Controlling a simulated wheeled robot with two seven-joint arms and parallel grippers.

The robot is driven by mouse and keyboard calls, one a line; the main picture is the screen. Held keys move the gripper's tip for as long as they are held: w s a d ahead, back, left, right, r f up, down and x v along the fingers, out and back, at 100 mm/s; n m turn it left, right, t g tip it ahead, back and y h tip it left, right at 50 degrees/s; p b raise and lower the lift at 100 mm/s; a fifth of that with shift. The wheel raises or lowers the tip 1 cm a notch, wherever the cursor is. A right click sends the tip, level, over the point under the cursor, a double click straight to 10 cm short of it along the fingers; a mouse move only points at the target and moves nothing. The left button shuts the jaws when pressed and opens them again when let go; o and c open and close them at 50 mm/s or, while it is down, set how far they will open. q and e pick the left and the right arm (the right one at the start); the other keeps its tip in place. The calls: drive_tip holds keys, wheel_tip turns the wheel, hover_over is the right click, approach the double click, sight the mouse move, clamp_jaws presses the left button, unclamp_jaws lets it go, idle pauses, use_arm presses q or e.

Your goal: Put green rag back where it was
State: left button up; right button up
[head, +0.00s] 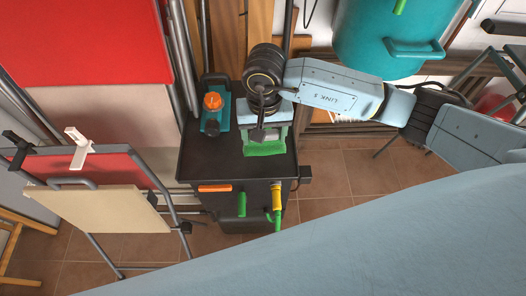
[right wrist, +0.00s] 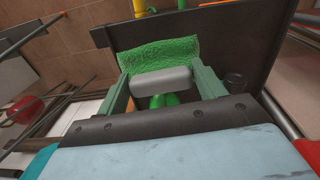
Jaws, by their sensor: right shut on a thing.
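The green rag (head: 265,148) lies at the front part of the black cart top (head: 205,168), directly under my right gripper (head: 266,137). In the right wrist view the rag (right wrist: 158,52) is a textured green sheet across the fingertips, and more green shows lower between the fingers. Whether the rag rests fully on the cart top cannot be told. My left gripper is not in view.
A teal and orange tool (head: 213,112) stands on the cart left of the rag. Orange (head: 214,188), green (head: 241,204) and yellow (head: 276,197) handles hang on the cart's front. A folding frame (head: 105,205) stands left. A teal tank (head: 375,40) is at the back right.

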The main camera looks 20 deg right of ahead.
sight(259, 146)
drive_tip(key=shift+s+a+r+m, duration=0.15)
drive_tip(key=shift+a+m, duration=0.15)
drive_tip(key=shift+a, duration=0.4)
wheel_tip(259, 146, down, 4)
drive_tip(key=shift+f, duration=0.2)
drive_tip(key=shift+f+p, duration=0.3)
drive_tip(key=shift+f, duration=0.3)
wheel_tip(259, 146, down, 3)
drive_tip(key=shift+f, duration=0.1)
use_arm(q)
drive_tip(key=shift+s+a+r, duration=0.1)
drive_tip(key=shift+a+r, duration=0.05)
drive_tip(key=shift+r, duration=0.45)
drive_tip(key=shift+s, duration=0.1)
use_arm(e)
drive_tip(key=shift+f, duration=0.1)
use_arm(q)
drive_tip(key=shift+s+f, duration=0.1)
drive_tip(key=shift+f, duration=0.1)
use_arm(e)
drive_tip(key=o, duration=0.9)
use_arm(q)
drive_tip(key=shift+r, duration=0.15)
